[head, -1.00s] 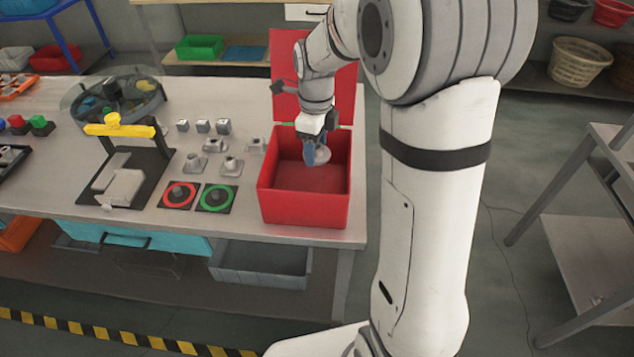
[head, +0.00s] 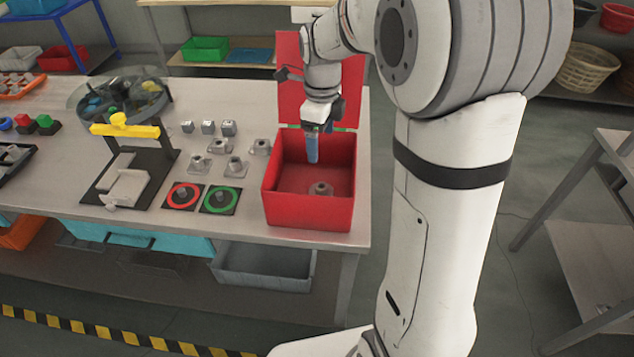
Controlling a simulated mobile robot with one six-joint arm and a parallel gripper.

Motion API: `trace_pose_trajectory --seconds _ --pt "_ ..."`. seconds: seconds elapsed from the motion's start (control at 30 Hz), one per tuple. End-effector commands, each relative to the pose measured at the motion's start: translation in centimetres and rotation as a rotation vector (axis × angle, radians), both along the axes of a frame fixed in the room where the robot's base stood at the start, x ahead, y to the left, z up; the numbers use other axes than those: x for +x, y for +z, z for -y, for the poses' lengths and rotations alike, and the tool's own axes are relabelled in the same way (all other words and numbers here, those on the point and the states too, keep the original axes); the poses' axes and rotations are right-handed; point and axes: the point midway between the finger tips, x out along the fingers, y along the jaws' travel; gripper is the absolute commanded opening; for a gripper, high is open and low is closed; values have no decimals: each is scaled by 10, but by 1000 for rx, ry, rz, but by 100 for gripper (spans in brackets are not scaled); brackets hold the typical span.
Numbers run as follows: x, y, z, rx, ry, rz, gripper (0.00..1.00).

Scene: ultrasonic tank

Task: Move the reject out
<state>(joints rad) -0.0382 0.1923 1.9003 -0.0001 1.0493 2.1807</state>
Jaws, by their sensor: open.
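The reject, a small grey metal part (head: 320,189), lies on the floor of the red box (head: 307,214). The box's red lid stands open at the back. My gripper (head: 312,160) is open and empty, pointing down inside the box opening, above and behind the part and apart from it. Only one blue finger shows clearly; the other is hidden.
Left of the box are several grey metal parts (head: 235,167), a red-ringed pad (head: 183,196) and a green-ringed pad (head: 220,199), each with a part on it. A fixture with a yellow bar (head: 125,131) and a round tank (head: 118,95) stand further left.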

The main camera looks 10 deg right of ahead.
Motion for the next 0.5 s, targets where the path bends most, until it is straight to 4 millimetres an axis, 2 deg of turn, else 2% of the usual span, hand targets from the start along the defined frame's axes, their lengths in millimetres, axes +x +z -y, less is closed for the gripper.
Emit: trace_pose_trajectory --seconds 0.2,0.33,0.5 --pt "-1 34 0 0 0 2 84" --pt "-2 44 0 0 0 1 84" --pt "-2 47 0 0 0 0 84"
